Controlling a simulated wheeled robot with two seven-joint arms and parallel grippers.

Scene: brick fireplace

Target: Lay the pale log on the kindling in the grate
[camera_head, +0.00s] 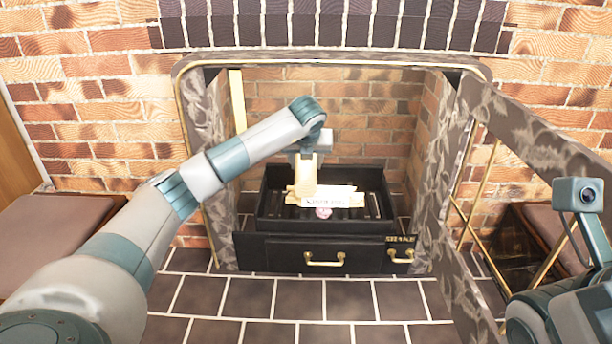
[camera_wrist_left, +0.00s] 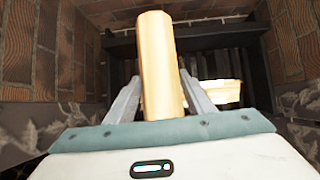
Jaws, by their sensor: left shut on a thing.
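The pale log (camera_head: 306,172) is held end-on in my left gripper (camera_head: 308,153), which reaches into the fireplace from the left. In the left wrist view the log (camera_wrist_left: 158,55) stands between the two fingers of the gripper (camera_wrist_left: 160,85), and they are shut on it. The black grate (camera_head: 265,212) sits in the hearth opening. Pale kindling (camera_head: 345,190) lies on its bars and shows right of the log in the left wrist view (camera_wrist_left: 222,92). The log's lower end is over or at the kindling's left part; I cannot tell if they touch.
A drawer front with brass handles (camera_head: 325,259) is below the grate. The marbled surround (camera_head: 205,130) frames the opening. A marbled panel with brass bars (camera_head: 545,140) stands open at the right. A small pink round thing (camera_head: 323,212) is at the kindling's front. My right arm is at lower right.

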